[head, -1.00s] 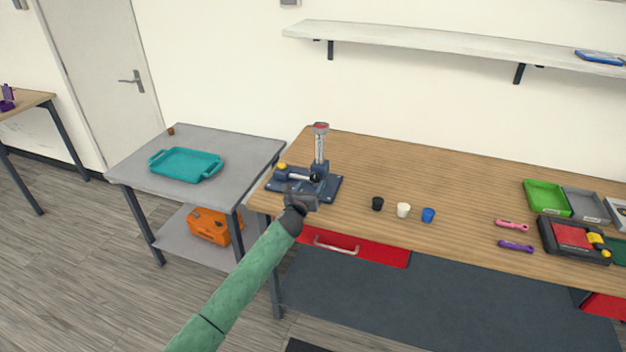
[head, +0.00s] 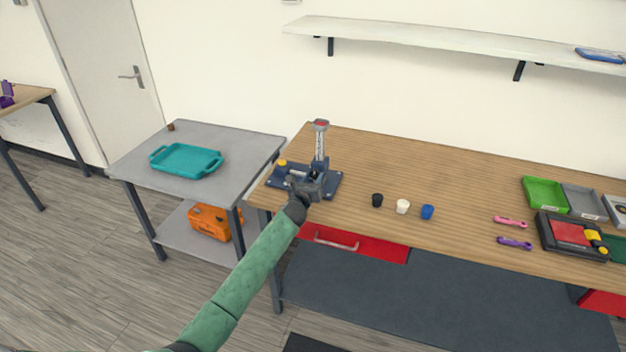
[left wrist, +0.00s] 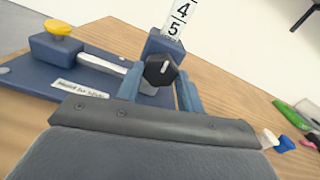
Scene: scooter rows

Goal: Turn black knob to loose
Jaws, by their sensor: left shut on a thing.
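The black knob (left wrist: 160,70) is on the near face of the blue post of a blue fixture. A white mark on the knob points up in the left wrist view. My left gripper (left wrist: 160,92) is shut on the knob, with one blue finger on each side of it. In the head view my left gripper (head: 314,180) is at the fixture (head: 331,186) and hides the knob. A label lies on the fixture's base (left wrist: 30,82), too blurred to read fully. My right gripper is not in view.
A scale column (head: 320,147) rises above the knob. A yellow knob (left wrist: 58,27) sits to the left on the fixture. Black (head: 377,200), white (head: 402,206) and blue (head: 427,212) caps stand to the right on the wooden bench (head: 450,185). Bench space between is clear.

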